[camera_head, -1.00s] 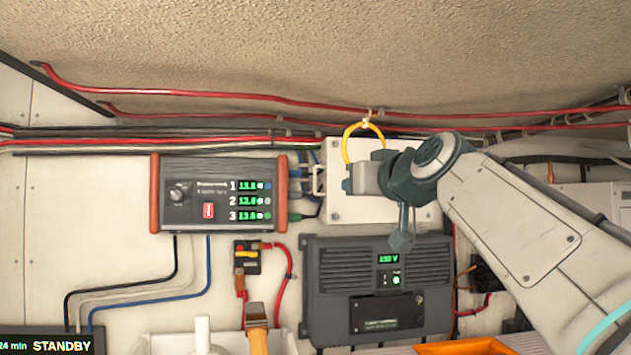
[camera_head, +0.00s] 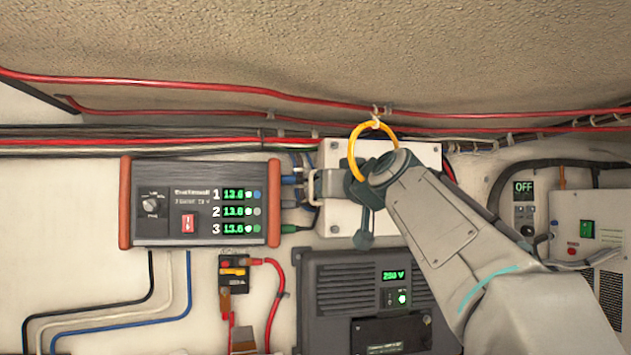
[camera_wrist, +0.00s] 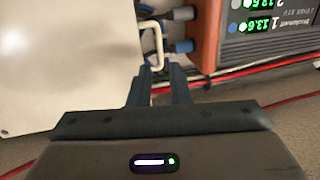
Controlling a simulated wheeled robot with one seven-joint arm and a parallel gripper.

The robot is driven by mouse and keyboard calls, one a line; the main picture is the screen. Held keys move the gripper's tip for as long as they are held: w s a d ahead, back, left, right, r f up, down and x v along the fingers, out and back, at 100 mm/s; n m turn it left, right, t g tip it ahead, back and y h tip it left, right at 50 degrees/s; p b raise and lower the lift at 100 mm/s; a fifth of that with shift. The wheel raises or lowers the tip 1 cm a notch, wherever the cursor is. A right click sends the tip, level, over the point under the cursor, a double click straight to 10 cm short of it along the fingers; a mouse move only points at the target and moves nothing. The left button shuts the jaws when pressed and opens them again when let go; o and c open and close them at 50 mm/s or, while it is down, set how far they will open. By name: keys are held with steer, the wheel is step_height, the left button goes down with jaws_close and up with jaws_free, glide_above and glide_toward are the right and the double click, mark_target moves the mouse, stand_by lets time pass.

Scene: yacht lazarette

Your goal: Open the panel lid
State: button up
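The panel lid (camera_head: 415,155) is a white, flat cover on the wall, and it looks shut. A pale bracket handle (camera_head: 313,186) sticks out at its left edge; it also shows in the wrist view (camera_wrist: 158,45). My gripper (camera_wrist: 160,72) is in front of the lid, with its fingertips at the near end of the handle. A narrow gap shows between the fingers, and the handle's end seems to lie at that gap. Contact cannot be told. In the head view my wrist hides part of the lid and most of the fingers.
A meter box with red ends (camera_head: 200,203) is close left of the handle, with plugs and cables between. A yellow ring (camera_head: 357,150) hangs in front of the lid. A dark grey unit (camera_head: 345,290) is below. Red cables (camera_head: 250,92) run above.

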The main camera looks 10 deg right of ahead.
mark_target(312, 187)
steer(key=w+p, duration=0.1)
steer(key=w, duration=0.2)
steer(key=w+a+p, duration=0.1)
steer(key=w, duration=0.3)
steer(key=shift+w+a, duration=0.2)
steer(key=shift+w, duration=0.05)
jaws_close()
